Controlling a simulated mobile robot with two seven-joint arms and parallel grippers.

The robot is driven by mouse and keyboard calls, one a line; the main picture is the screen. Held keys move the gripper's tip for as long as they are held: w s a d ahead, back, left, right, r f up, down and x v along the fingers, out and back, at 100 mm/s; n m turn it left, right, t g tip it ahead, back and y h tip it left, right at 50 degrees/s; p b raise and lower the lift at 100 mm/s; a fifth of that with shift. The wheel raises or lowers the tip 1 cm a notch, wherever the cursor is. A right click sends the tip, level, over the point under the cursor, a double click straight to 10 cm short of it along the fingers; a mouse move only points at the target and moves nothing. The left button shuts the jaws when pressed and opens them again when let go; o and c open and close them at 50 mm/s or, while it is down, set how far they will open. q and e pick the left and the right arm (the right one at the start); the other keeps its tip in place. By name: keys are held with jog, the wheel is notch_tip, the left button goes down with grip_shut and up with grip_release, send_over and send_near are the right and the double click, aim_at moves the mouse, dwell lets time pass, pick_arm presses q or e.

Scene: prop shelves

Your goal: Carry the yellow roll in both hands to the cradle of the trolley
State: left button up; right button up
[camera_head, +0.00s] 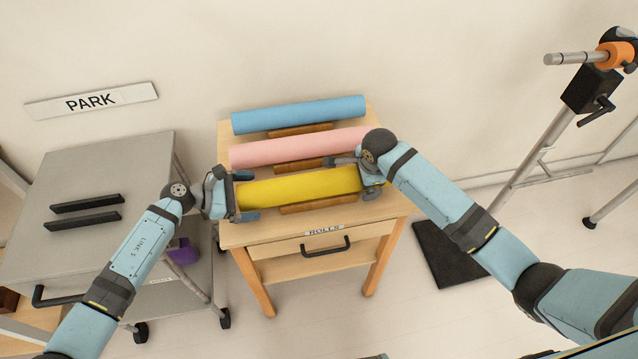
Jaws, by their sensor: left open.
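The yellow roll (300,188) lies level along the front of the wooden stand (285,236), over a small wooden support. My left gripper (246,196) is at the roll's left end, open, with its fingers on either side of that end. My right gripper (362,178) is at the roll's right end and covers it; whether its fingers press on the roll is hidden. The grey trolley (150,165) stands to the left. Two parallel black bars on its top form the cradle (86,212), which is empty.
A pink roll (295,148) and a blue roll (298,115) lie behind the yellow one, the pink one close to my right gripper. A metal stand (540,150) and a dark mat (445,255) are at right.

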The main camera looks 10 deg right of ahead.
aim_at(246, 189)
pick_arm(q)
jog(key=c, duration=1.4)
pick_arm(e)
jog(key=c, duration=1.4)
pick_arm(q)
jog(key=shift+o, duration=0.2)
pick_arm(e)
jog(key=shift+o, duration=0.2)
pick_arm(q)
jog(key=shift+r, duration=0.1)
pick_arm(e)
jog(key=shift+r, duration=0.1)
